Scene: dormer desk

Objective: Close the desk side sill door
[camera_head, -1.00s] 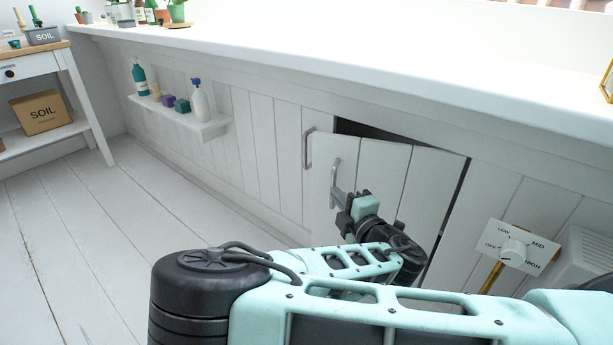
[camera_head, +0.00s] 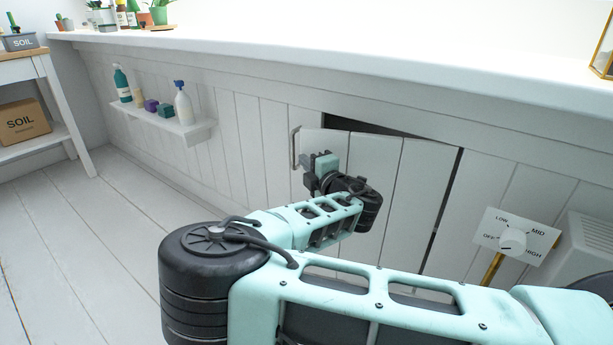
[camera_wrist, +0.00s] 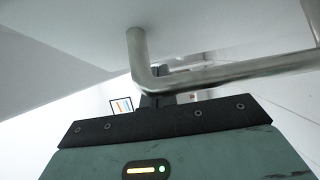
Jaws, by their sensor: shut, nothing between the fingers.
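The sill door (camera_head: 365,185) is a white planked panel under the long sill. It stands ajar, with a dark gap along its top and another down its right edge. In the wrist view a bent metal bar handle (camera_wrist: 225,74) crosses just in front of my gripper (camera_wrist: 158,98). I cannot tell whether the fingers touch the handle or the door.
A dial plate (camera_head: 515,237) and a white slatted unit (camera_head: 588,250) stand to the right. A small shelf (camera_head: 185,128) with bottles is on the wall at left. The floor (camera_head: 85,240) at left is clear.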

